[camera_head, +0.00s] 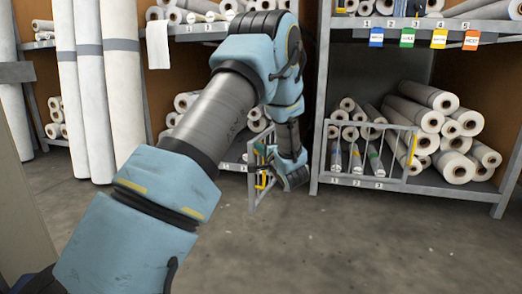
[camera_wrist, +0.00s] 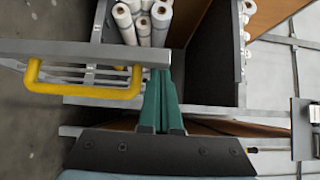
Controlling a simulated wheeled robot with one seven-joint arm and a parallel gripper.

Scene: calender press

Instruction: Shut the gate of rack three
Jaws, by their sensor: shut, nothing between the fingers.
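A barred grey gate (camera_head: 252,190) stands swung out from the lower shelf of the middle rack in the head view. Its yellow handle (camera_head: 262,181) is partly hidden by my gripper (camera_head: 264,168). In the wrist view the gate's grey rail (camera_wrist: 70,48) and yellow handle (camera_wrist: 88,92) lie left of my teal fingers (camera_wrist: 161,76). The fingers are shut with nothing between them. Their tips are at the rail's right end; whether they touch it I cannot tell. I cannot read a rack number on this gate.
The right rack has a barred gate (camera_head: 372,150) across part of its lower shelf, with a yellow handle (camera_head: 412,148) and number labels below. Fabric rolls (camera_head: 430,115) fill the shelves. Tall white rolls (camera_head: 121,75) stand at the left. The floor (camera_head: 370,240) in front is clear.

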